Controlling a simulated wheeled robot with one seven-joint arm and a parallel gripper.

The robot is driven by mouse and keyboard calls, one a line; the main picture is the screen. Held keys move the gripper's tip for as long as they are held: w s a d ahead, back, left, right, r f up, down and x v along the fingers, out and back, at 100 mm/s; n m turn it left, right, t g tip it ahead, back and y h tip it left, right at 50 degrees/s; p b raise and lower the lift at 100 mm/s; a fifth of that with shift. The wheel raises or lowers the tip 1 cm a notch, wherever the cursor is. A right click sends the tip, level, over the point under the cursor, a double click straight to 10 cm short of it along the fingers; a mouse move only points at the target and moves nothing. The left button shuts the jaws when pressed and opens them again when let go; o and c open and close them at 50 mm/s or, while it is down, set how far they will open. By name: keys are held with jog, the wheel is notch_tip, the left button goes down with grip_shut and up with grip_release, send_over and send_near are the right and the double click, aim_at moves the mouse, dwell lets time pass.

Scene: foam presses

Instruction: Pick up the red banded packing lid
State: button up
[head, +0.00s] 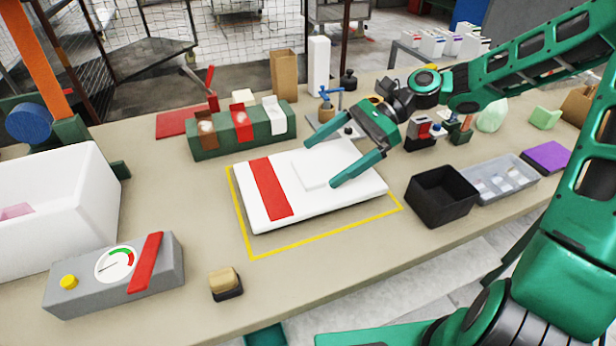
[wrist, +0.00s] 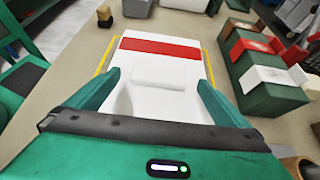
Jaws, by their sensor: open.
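The packing lid (head: 345,196) is a flat white slab with a red band (head: 270,188) across its left part. It lies flat on the bench inside a yellow outline, with a raised block (head: 312,172) on its top. In the wrist view the lid (wrist: 155,70) lies ahead, its red band (wrist: 160,47) towards the far end. My gripper (head: 320,163) is open over the right part of the lid, its green fingers apart. In the wrist view the fingers (wrist: 158,85) stand on either side of the raised block. I cannot tell whether they touch the lid.
A green block with flaps (head: 243,134) stands behind the lid. A black bin (head: 440,196) and a grey tray (head: 497,184) are to the right. A white foam box (head: 60,205) and a grey gauge box (head: 112,278) are left. A brush-like block (head: 226,284) lies in front.

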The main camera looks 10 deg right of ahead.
aim_at(308, 179)
jog(key=shift+x, duration=1.4)
jog(key=shift+c, duration=0.3)
jog(key=c, duration=1.1)
jog(key=shift+o, duration=0.2)
